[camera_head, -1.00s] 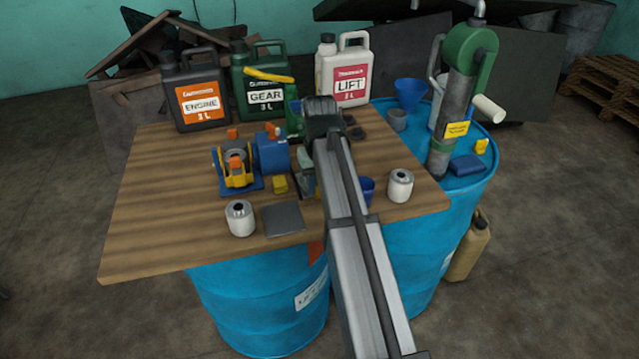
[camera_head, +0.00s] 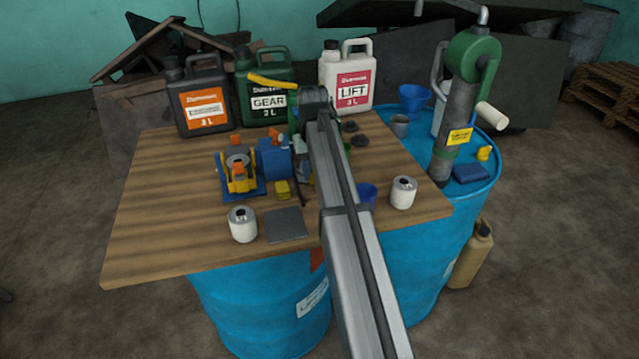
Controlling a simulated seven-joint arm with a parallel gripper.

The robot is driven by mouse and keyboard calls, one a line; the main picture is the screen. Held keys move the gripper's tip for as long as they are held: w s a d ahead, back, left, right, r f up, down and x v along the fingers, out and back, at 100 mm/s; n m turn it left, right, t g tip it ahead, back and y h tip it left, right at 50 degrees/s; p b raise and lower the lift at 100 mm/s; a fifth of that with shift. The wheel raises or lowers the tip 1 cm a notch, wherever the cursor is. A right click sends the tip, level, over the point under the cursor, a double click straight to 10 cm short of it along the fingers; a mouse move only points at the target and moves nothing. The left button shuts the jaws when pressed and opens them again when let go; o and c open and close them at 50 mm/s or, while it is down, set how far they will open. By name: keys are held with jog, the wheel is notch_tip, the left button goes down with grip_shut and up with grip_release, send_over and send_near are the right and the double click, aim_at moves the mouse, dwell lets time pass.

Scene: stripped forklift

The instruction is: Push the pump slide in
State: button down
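A pump-like assembly (camera_head: 240,182) in blue, yellow and orange stands on the wooden table, left of my arm. A blue block (camera_head: 273,158) stands against its right side. I cannot make out which part is the slide or how far in it sits. My grey arm reaches from the bottom of the picture over the table and bends down at its far end. It hides most of my gripper. A small grey part just left of the arm, right of the blue block, may belong to it. The finger state and any contact are hidden.
Two white canisters (camera_head: 242,224) (camera_head: 403,192) and a dark flat plate (camera_head: 286,225) are near the front edge. Oil jugs (camera_head: 202,105) (camera_head: 263,103) (camera_head: 346,93) line the back. A green-topped barrel pump (camera_head: 465,90) stands on the blue drum at right. The table's left side is clear.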

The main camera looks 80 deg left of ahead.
jog(key=shift+a, duration=1)
jog(key=shift+d, duration=0.1)
jog(key=c, duration=0.8)
grip_release()
notch_tip(320, 180, up, 14)
